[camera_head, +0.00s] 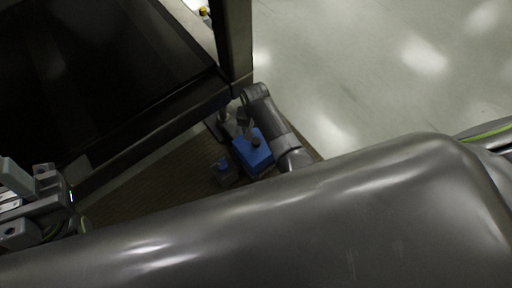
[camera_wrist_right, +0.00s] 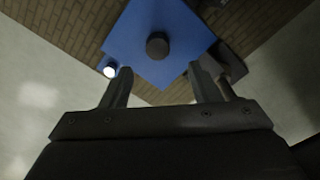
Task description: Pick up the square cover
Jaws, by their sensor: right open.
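The square cover (camera_head: 252,155) is a blue plate with a round dark knob, on a brown slatted surface in the head view. It fills the upper middle of the right wrist view (camera_wrist_right: 150,22), with its knob (camera_wrist_right: 157,45) in front of the fingers. My right gripper (camera_wrist_right: 162,88) is open and empty, its two fingers apart on the near side of the knob. In the head view the right arm reaches over the cover and its fingertips are hard to make out. My left gripper (camera_head: 14,207) is at the left edge, its fingers apart and empty.
A grey part (camera_head: 217,129) lies behind, near a metal post (camera_head: 238,45). A large dark panel (camera_head: 90,70) fills the upper left. Pale floor is clear to the right.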

